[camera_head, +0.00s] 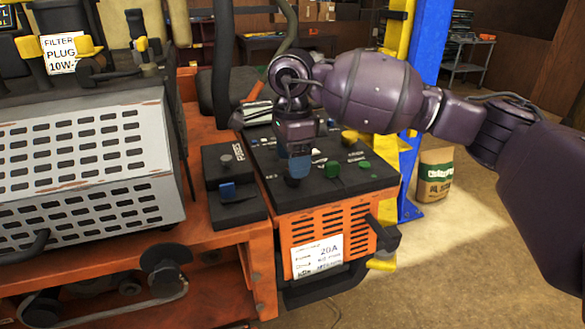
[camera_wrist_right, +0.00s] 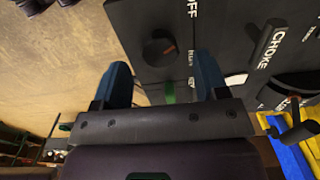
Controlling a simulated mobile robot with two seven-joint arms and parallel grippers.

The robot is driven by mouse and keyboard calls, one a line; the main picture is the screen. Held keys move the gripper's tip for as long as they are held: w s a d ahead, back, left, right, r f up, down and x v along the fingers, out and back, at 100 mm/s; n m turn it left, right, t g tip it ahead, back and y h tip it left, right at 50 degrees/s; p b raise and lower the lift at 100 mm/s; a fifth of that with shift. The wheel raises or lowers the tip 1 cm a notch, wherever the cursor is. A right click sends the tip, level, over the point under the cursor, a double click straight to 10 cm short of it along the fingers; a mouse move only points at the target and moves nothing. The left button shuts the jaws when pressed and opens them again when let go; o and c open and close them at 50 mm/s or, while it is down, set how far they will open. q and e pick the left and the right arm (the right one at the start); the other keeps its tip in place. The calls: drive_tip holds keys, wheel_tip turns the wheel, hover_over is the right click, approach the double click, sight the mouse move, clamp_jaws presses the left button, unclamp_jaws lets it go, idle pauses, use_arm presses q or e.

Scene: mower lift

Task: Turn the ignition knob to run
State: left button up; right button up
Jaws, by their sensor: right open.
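In the right wrist view a round black knob (camera_wrist_right: 158,50) with an orange mark sits on the dark panel, near the printed word OFF. I take it as the ignition knob. My right gripper (camera_wrist_right: 163,75) is open, its two blue fingers spread, with the knob ahead of the gap between them. I cannot tell if they touch it. In the head view my right gripper (camera_head: 297,166) points down at the mower's black control panel (camera_head: 318,193). The gripper and wrist hide part of the panel there. My left gripper is not in view.
Green knobs (camera_head: 364,169) and a yellow knob (camera_head: 349,136) stand right of the gripper. A choke lever (camera_wrist_right: 270,38) shows in the wrist view. A small black box (camera_head: 238,209) lies left of the panel. A blue and yellow lift post (camera_head: 424,60) stands behind.

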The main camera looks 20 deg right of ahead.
drive_tip(key=shift+f, duration=1.45)
drive_tip(key=c, duration=0.9)
